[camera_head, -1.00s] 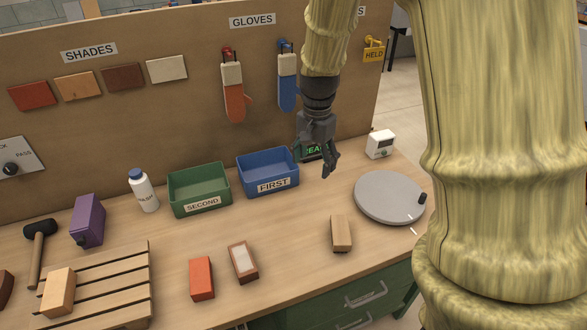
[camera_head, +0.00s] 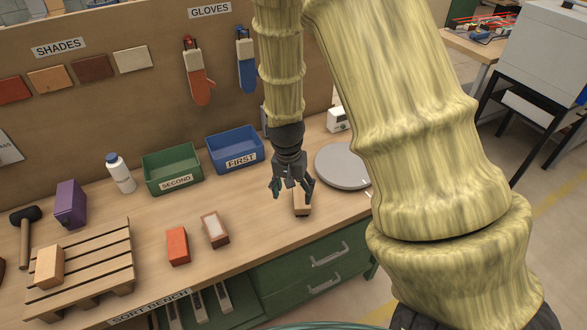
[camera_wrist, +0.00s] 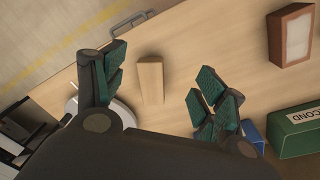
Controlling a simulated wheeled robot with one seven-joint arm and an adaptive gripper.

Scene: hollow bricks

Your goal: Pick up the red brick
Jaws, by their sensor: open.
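The red brick (camera_head: 177,245) stands on the bench, between the slatted pallet and a red-brown brick with a pale top (camera_head: 215,230). It is out of the wrist view. My gripper (camera_head: 293,193) is open and empty, pointing down well to the right of the red brick. It is over a tan brick (camera_head: 302,207), which shows between and beyond the spread fingers (camera_wrist: 160,88) in the wrist view (camera_wrist: 150,80). The pale-topped brick also shows at the top right of the wrist view (camera_wrist: 291,38).
Behind stand a green SECOND bin (camera_head: 172,171), a blue FIRST bin (camera_head: 236,151) and a white bottle (camera_head: 120,174). A grey turntable (camera_head: 341,167) is right. A slatted pallet (camera_head: 82,285) with a light brick (camera_head: 49,266), a purple block (camera_head: 71,204) and a mallet (camera_head: 25,235) are left.

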